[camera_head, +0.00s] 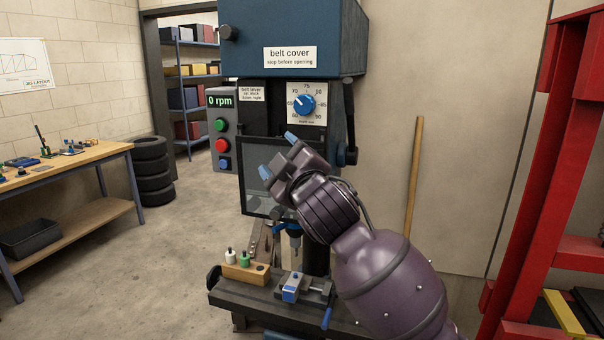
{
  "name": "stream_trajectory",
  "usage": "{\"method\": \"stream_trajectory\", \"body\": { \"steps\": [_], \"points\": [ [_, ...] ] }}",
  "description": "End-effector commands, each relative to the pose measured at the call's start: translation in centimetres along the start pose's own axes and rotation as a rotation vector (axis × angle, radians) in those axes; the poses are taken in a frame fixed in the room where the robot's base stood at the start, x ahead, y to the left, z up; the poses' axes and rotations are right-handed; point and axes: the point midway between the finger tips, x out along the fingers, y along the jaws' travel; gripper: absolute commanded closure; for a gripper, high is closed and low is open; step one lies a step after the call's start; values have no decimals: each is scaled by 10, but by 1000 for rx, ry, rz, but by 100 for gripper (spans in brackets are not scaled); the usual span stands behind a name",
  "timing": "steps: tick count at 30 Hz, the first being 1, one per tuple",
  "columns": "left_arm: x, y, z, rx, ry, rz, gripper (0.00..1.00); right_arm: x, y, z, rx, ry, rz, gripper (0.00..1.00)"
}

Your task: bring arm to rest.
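My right arm comes in from the lower right, in front of the drill press. My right gripper (278,154) is raised before the machine's clear guard (258,200), its two blue-tipped fingers spread apart with nothing between them. It points up and to the left, near the control box (222,130) and the dial (305,104). Whether it touches the guard I cannot tell. The arm hides part of the machine's column and the right side of its table. My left gripper is not in view.
The drill press table (260,301) carries a vise (300,287) and a wooden block (246,271) with small bottles. A workbench (75,160) stands at left, stacked tires (151,170) behind it. A red frame (545,170) stands at right. The floor at left is clear.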

Motion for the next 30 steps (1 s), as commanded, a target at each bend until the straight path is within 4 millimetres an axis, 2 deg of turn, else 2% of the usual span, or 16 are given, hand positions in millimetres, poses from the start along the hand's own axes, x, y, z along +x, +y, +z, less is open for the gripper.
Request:
{"method": "stream_trajectory", "body": {
  "steps": [1, 8, 17, 23, 30],
  "points": [
    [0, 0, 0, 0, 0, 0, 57, -9, -9, 22, 75, -9, -5, 31],
    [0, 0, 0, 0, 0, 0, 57, -56, -39, 106, 365, -52, 8, 31],
    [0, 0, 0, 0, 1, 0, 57, -144, -84, 210, 624, -182, 56, 31],
    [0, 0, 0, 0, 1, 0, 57, -220, -120, 272, 718, -321, 88, 31],
    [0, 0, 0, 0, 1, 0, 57, -330, -167, 332, 782, -545, 107, 31]
  ]
}}
